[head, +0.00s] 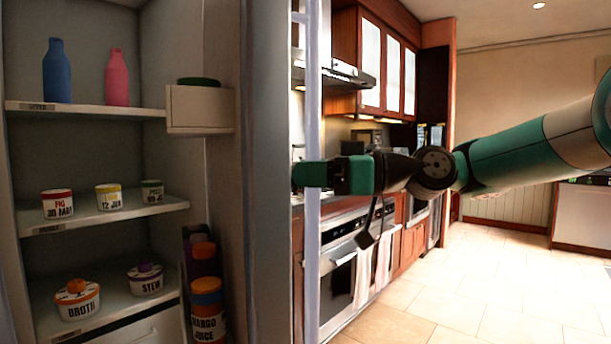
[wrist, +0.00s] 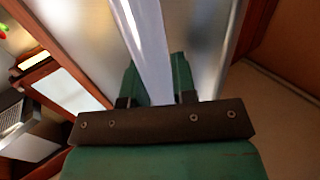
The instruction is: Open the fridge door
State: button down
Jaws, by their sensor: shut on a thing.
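The fridge door (head: 268,120) stands open in the head view, seen nearly edge-on, with its inner side facing left. Its handle (head: 313,260) is a long pale vertical bar to the right of the door edge. My gripper (head: 308,175) is shut on the handle, its green fingers on either side of the bar. In the wrist view the handle (wrist: 146,40) runs between the fingers. The fridge interior (head: 95,145) shows at the left. Its shelves hold a blue bottle (head: 57,72), a pink bottle (head: 117,78) and several labelled tubs.
The door carries a bin (head: 200,108) and a mango juice bottle (head: 207,305). Behind the door are an oven (head: 340,290) with hanging towels (head: 363,278) and wooden cabinets (head: 345,60). The tiled floor (head: 490,290) at the right is clear.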

jog(key=shift+s+d+r+g, duration=0.1)
jog(key=shift+d+r+g, duration=0.15)
jog(key=shift+r+g, duration=0.1)
jog(key=c, duration=0.9)
grip_release()
jog(key=shift+s+d+r, duration=0.1)
jog(key=shift+s+r, duration=0.05)
jog(key=shift+f, duration=0.2)
